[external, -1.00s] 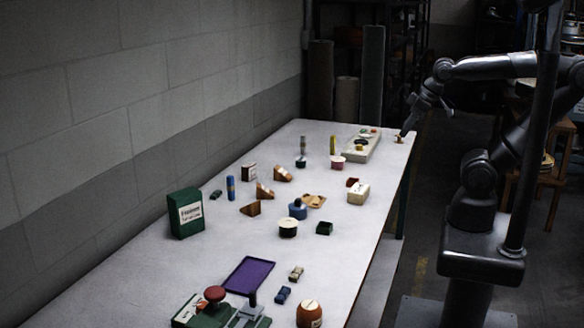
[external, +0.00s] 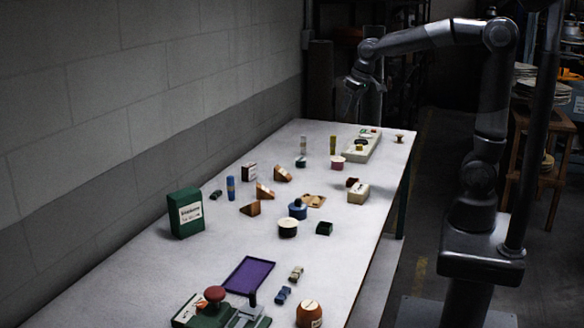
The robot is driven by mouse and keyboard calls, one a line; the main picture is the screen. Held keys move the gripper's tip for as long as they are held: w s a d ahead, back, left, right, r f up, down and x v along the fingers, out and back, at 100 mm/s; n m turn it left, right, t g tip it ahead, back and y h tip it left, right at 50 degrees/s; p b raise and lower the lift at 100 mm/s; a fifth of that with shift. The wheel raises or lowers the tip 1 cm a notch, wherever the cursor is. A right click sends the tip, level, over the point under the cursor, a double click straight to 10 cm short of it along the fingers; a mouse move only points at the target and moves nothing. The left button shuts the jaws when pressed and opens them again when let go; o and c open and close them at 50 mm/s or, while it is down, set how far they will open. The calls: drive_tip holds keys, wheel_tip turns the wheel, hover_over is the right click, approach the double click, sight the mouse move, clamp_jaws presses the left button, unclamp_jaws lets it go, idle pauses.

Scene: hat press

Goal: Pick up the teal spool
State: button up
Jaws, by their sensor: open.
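A small dark teal, spool-like piece (external: 301,162) stands on the table in the far half, left of a pink round piece (external: 337,163). It is small and dark, so I cannot be sure it is the teal spool. A greenish piece (external: 365,133) also shows on the pale long tray (external: 351,153) at the far end. My gripper (external: 350,101) is open and raised above the far end of the table, pointing down, apart from all the pieces. No object shows between its fingers.
Upright blue (external: 231,188), olive (external: 333,145) and brown (external: 303,145) cylinders stand on the table (external: 130,270). A brown spool (external: 399,138) is at the far right corner. A green box (external: 186,213) stands near the wall. A purple tray (external: 249,275) and green press (external: 213,310) are in front.

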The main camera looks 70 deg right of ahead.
drive_tip(key=w+d+f+m+g, duration=0.1)
drive_tip(key=w+d+f, duration=0.25)
drive_tip(key=w, duration=0.25)
drive_tip(key=w+d+f, duration=0.3)
drive_tip(key=w+d, duration=0.1)
drive_tip(key=w, duration=0.3)
drive_tip(key=m+g, duration=0.1)
approach(301, 159)
drive_tip(key=f, duration=0.3)
drive_tip(key=w+f, duration=0.1)
drive_tip(key=f, duration=0.6)
drive_tip(key=shift+w+d+f, duration=0.1)
drive_tip(key=shift+w+d, duration=0.15)
drive_tip(key=shift+w, duration=0.05)
drive_tip(key=shift+c, duration=0.2)
drive_tip(key=c, duration=1)
